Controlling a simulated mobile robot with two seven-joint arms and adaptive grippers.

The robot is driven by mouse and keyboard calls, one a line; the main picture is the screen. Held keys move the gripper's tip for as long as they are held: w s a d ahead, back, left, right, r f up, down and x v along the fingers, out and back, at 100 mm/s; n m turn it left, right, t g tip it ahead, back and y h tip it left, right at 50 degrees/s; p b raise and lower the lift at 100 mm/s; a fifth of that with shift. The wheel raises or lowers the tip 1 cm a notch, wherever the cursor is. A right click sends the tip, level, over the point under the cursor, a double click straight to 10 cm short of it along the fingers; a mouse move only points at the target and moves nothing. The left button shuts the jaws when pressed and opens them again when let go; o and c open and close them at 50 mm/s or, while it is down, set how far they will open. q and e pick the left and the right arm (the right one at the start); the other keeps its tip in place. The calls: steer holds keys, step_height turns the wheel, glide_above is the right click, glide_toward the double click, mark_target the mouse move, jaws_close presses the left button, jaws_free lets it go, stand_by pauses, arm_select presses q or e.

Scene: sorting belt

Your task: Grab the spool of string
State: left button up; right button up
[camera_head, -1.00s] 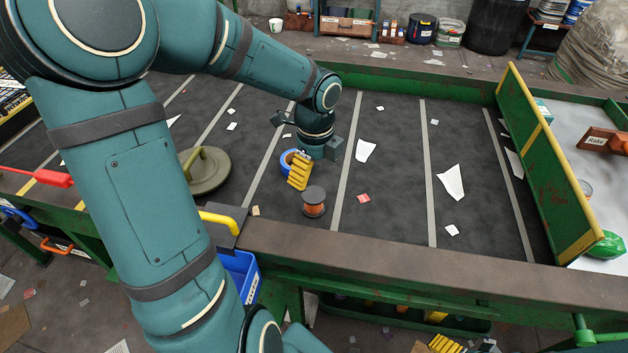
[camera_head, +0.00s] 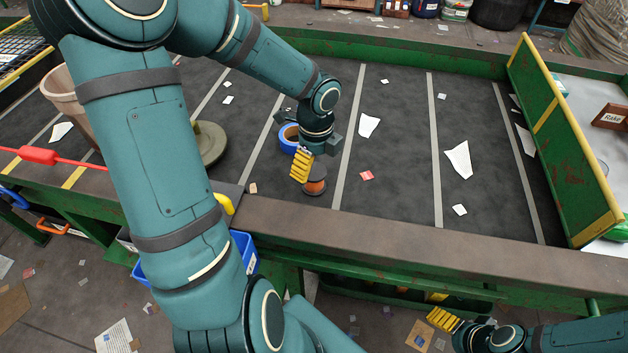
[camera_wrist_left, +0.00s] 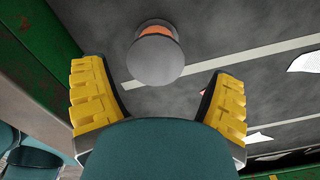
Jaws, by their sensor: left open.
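The spool of string (camera_head: 315,187) stands upright on the dark belt near its front edge, with orange-brown windings and a dark grey round end. My left gripper (camera_head: 302,168) is beside and above it; its yellow finger partly covers the spool's top in the head view. In the left wrist view the spool (camera_wrist_left: 157,58) shows its flat end just beyond the gap between the two spread yellow fingers (camera_wrist_left: 158,82). The left gripper is open and empty. My right gripper (camera_head: 446,319) is low at the bottom right, away from the belt; its jaw gap is unclear.
A blue tape roll (camera_head: 288,139) lies just behind the left gripper. A round olive lid (camera_head: 208,146) and a tan bin (camera_head: 68,100) are further left. White paper scraps (camera_head: 459,160) lie to the right. A green side wall (camera_head: 563,150) bounds the belt on the right.

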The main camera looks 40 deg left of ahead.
mark_target(315, 172)
arm_select(q)
steer(key=f, duration=0.1)
steer(key=f+b, duration=0.1)
steer(key=f, duration=0.1)
steer(key=f+b, duration=0.1)
steer(key=f, duration=0.1)
steer(key=shift+s+d+f, duration=0.1)
steer(key=shift+s+d, duration=0.05)
steer(key=shift+s, duration=0.1)
steer(key=shift+c, duration=1)
steer(key=c, duration=1)
